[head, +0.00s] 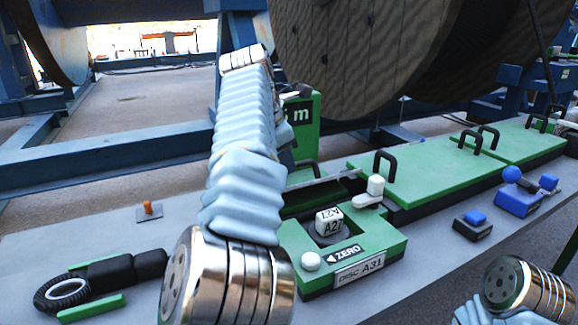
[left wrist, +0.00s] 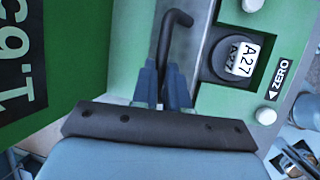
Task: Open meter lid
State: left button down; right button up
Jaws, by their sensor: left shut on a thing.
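The meter is a green block with an upright black-and-white display (head: 302,115) marked "m"; its figures show sideways in the left wrist view (left wrist: 18,95). The handle also shows in the head view (head: 305,165), partly behind my left arm. My left gripper (left wrist: 166,85) is shut on the handle, its blue fingers on either side. In the head view my arm hides that gripper. I cannot tell whether the lid is raised. My right gripper is out of view; only part of its arm shows.
A green ZERO block (head: 345,255) with a white A27 counter (head: 329,222) stands close in front. Green covers with black handles (head: 440,165) run right. A large wooden reel (head: 365,50) stands behind.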

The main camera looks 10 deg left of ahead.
pick_arm(q)
jog(key=shift+w+a, duration=0.5)
jog(key=shift+w, duration=0.05)
jog(key=c, duration=1.1)
grip_release()
jog(key=shift+w+f, duration=0.1)
jog(key=shift+w, duration=0.05)
jog(key=shift+s+a+r, duration=0.1)
jog(key=shift+s+r, duration=0.1)
jog(key=shift+r, duration=0.4)
jog(key=v, duration=0.4)
jog(key=shift+s+a, duration=0.15)
jog(key=s+a+b, duration=0.1)
jog(key=s+a, duration=0.1)
jog(key=s, duration=0.1)
jog(key=s+a+b, duration=0.1)
jog(key=s+a, duration=0.1)
jog(key=s, duration=0.1)
jog(key=s+a+b, duration=0.1)
jog(key=s+a, duration=0.1)
jog(key=s, duration=0.2)
jog(key=shift+f, duration=0.1)
